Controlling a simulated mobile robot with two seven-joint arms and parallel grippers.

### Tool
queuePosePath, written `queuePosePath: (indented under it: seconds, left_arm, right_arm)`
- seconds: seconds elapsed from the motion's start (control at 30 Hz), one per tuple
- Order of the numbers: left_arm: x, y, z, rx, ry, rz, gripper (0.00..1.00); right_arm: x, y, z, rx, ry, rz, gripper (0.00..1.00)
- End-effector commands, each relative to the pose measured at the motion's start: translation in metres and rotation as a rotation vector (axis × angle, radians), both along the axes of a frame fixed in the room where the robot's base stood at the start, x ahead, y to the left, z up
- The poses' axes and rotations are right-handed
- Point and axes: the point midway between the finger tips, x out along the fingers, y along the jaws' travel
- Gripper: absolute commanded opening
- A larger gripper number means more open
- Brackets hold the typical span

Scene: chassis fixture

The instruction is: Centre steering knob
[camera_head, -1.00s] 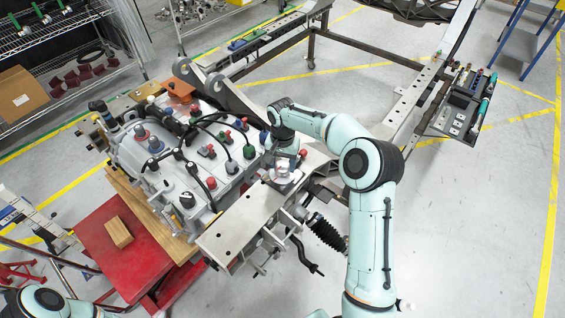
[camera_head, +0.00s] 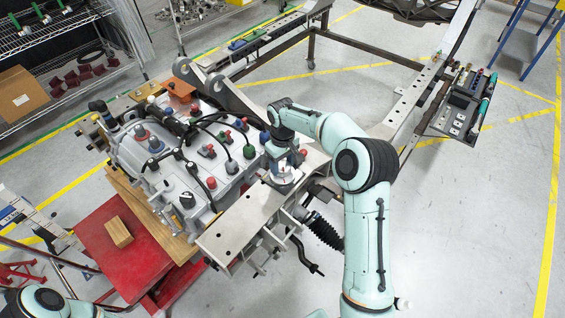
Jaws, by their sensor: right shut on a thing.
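My right gripper (camera_head: 283,176) is at the right edge of the grey gearbox-like assembly, over the metal chassis beam (camera_head: 235,228). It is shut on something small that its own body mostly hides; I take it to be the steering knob. A red knob (camera_head: 303,154) shows just right of the gripper; I cannot tell whether it touches. Other red, blue and green knobs, such as a green one (camera_head: 249,152), stand on the assembly (camera_head: 170,180). My left arm shows only at the bottom left corner, and its gripper is outside the picture.
A red lift table (camera_head: 105,235) with a wooden block (camera_head: 118,233) stands at the lower left. A black linkage with a ribbed boot (camera_head: 325,230) hangs below the beam. A tool tray (camera_head: 462,105) sits at the right.

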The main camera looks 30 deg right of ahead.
Motion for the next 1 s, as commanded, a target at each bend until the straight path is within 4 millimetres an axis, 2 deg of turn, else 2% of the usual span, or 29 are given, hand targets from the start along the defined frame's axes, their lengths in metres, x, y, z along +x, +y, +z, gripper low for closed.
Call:
queuePosePath:
  seconds: [0.6,1.0]
  left_arm:
    - [0.0002,0.0000,0.0001,0.000,0.000,0.000,0.43]
    - [0.0003,-0.0001,0.0002,0.000,0.000,0.000,0.43]
  right_arm:
    - [0.0006,0.0001,0.0013,0.000,-0.003,0.539,0.28]
    - [0.0007,0.0002,0.0013,0.000,-0.003,0.708,0.28]
